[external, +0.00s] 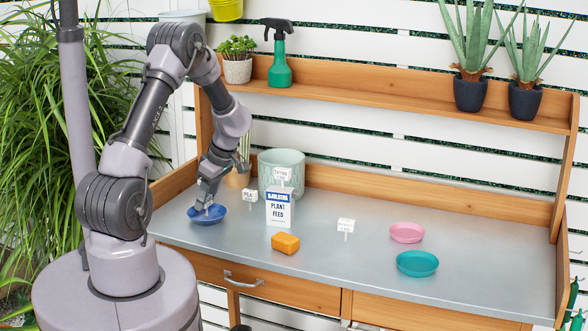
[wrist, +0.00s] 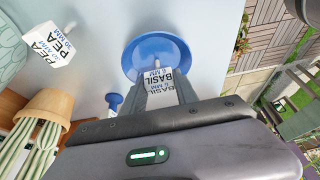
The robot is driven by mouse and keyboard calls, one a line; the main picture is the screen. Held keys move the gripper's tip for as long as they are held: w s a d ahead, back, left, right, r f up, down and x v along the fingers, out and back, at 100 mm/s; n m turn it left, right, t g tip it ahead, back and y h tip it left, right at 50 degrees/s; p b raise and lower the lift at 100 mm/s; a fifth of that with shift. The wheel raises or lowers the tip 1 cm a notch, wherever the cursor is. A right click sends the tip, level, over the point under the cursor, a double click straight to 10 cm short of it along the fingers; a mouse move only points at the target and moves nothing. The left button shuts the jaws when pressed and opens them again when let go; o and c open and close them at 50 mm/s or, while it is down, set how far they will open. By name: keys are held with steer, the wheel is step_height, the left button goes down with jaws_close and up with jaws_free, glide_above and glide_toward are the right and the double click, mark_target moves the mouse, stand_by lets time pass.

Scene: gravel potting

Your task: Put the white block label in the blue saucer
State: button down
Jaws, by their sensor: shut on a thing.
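My gripper (external: 208,203) is at the left end of the bench, pointing down over the blue saucer (external: 193,217). In the wrist view my gripper (wrist: 162,90) is shut on a white block label (wrist: 158,76) marked BASIL. The label lies over the near part of the blue saucer (wrist: 143,47). Whether it touches the saucer's bottom cannot be told. In the external view the gripper hides most of the label.
A PEA label (external: 250,195), plant feed box (external: 280,209) and pale green pot (external: 267,170) stand right of the gripper. Farther right are an orange block (external: 285,243), another white label (external: 346,226), a pink saucer (external: 406,233) and a teal saucer (external: 417,264).

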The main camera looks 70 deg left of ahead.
steer(key=shift+f, duration=0.1)
steer(key=shift+f, duration=0.15)
steer(key=c, duration=0.9)
jaws_free()
steer(key=shift+c, duration=0.2)
